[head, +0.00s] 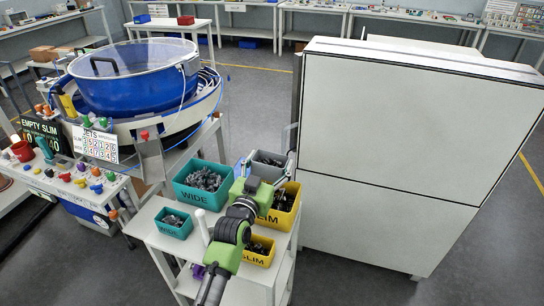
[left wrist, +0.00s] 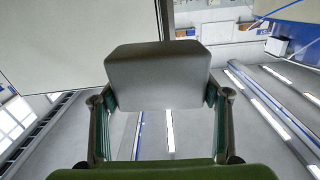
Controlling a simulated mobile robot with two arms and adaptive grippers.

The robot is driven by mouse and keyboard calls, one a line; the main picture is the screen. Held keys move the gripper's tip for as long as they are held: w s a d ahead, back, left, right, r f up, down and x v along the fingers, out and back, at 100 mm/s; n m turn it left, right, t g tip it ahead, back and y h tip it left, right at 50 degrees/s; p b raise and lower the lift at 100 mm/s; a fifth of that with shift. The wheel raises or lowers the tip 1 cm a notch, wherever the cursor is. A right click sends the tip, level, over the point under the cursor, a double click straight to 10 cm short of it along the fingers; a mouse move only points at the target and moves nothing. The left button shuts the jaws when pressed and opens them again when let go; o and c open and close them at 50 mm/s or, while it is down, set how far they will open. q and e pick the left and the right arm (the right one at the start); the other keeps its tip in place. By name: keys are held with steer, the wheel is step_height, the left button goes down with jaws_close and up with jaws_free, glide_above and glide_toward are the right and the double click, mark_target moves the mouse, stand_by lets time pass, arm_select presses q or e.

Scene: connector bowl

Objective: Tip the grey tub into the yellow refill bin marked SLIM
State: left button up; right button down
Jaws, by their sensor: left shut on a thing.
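The grey tub (head: 267,156) is at the back of the white table, just behind the large yellow bin marked SLIM (head: 277,219). My left gripper (head: 265,178) is shut on it. In the left wrist view the grey tub (left wrist: 157,75) fills the space between the two fingers, with a plain outer face toward the camera. The tub's contents are not clear. The large SLIM bin holds dark parts and is partly hidden by my left gripper and arm. My right gripper is not in view.
A large teal WIDE bin (head: 203,199) with grey parts, a small teal WIDE bin (head: 172,229) and a small yellow SLIM bin (head: 257,259) share the white table (head: 226,262). A tall white cabinet (head: 400,150) stands close on the right. A blue bowl machine (head: 135,90) stands behind left.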

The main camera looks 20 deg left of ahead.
mark_target(262, 176)
arm_select(q)
steer(key=f+m+b, duration=0.1)
steer(key=m+b, duration=0.1)
steer(key=m, duration=0.1)
steer(key=f+m+b, duration=0.1)
steer(key=m+b, duration=0.1)
steer(key=a+f+m+b, duration=0.1)
steer(key=m+b, duration=0.1)
steer(key=m, duration=0.1)
steer(key=shift+f+m, duration=0.3)
steer(key=shift+f, duration=0.05)
steer(key=m, duration=0.1)
steer(key=m+b, duration=0.1)
steer(key=m, duration=0.1)
steer(key=shift+s+a+r+m, duration=0.1)
steer(key=shift+a+r+m, duration=0.05)
steer(key=shift+m, duration=0.15)
steer(key=shift+r+m+p, duration=0.3)
steer(key=shift+m+p, duration=0.45)
steer(key=shift+m, duration=0.05)
steer(key=shift+a+f+m, duration=0.1)
steer(key=shift+f+m, duration=0.05)
steer(key=shift+m, duration=0.85)
